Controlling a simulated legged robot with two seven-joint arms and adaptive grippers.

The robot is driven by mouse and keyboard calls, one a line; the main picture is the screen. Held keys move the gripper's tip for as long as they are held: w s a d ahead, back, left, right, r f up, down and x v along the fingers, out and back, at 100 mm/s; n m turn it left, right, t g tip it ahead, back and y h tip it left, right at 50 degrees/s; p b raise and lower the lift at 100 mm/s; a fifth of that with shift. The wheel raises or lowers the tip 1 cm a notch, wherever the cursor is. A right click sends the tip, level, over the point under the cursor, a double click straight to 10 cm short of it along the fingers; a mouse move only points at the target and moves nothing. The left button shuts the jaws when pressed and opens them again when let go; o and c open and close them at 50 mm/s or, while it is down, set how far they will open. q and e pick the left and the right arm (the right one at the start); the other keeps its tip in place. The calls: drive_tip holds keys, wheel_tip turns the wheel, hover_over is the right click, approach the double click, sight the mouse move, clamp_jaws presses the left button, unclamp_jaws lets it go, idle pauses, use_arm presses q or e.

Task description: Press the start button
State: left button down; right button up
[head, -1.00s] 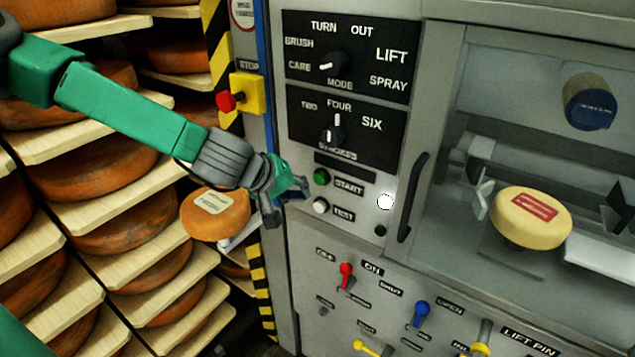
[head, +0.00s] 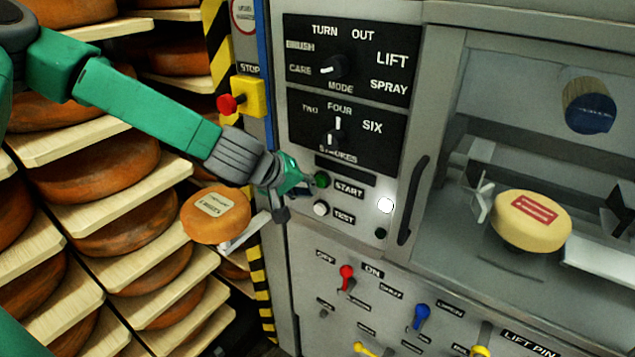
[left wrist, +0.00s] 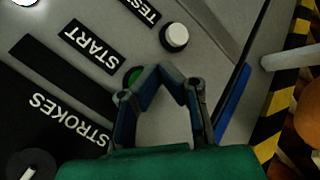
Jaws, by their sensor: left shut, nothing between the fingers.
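The green START button (head: 322,180) sits on the grey machine panel, left of its START label. The white TEST button (head: 320,208) is below it. My left gripper (head: 304,187) is shut and empty, with its tip close beside the left edge of the green button in the head view. In the left wrist view, the fingers (left wrist: 162,72) meet at their tips. The green button (left wrist: 133,75) is partly hidden behind the left finger there. I cannot tell whether the finger touches it. My right gripper is not in view.
A red stop button (head: 227,104) on a yellow box is left of the panel. Mode and strokes knobs are above START, and several coloured levers below. A door handle (head: 412,198) is to the right. Shelves of cheese wheels (head: 120,165) fill the left.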

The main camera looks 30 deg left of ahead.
use_arm(q)
drive_tip(key=shift+d+r, duration=0.1)
drive_tip(key=shift+d, duration=0.3)
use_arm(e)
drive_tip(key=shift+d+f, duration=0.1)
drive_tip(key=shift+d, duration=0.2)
use_arm(q)
drive_tip(key=shift+a, duration=0.15)
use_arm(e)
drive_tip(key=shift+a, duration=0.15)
use_arm(q)
drive_tip(key=shift+w, duration=0.4)
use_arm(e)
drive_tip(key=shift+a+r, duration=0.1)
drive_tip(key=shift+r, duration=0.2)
